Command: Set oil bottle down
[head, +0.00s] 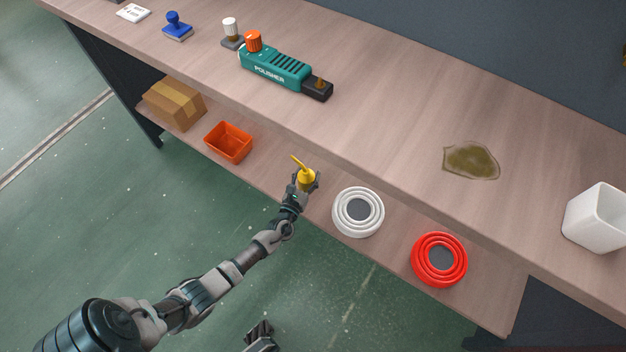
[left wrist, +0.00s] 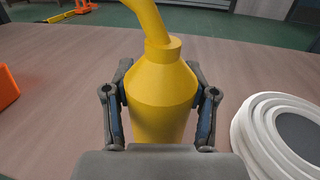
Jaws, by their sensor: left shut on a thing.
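The yellow oil bottle (head: 306,177) with its slanted spout is at the lower shelf, between the orange bin and the white ringed disc. My left gripper (head: 305,184) is shut on it. In the left wrist view the bottle (left wrist: 160,92) stands upright between the two fingers (left wrist: 160,115). Its base is hidden, so I cannot tell whether it touches the shelf. Part of a dark gripper (head: 260,336), likely my right one, shows at the bottom edge over the floor; its jaws are unclear.
The lower shelf (head: 275,178) also holds a cardboard box (head: 174,103), an orange bin (head: 229,142), a white ringed disc (head: 358,212) and a red one (head: 439,259). The upper worktop (head: 385,115) overhangs behind, with a polisher (head: 276,70), an oily stain (head: 471,160) and a white container (head: 597,218).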

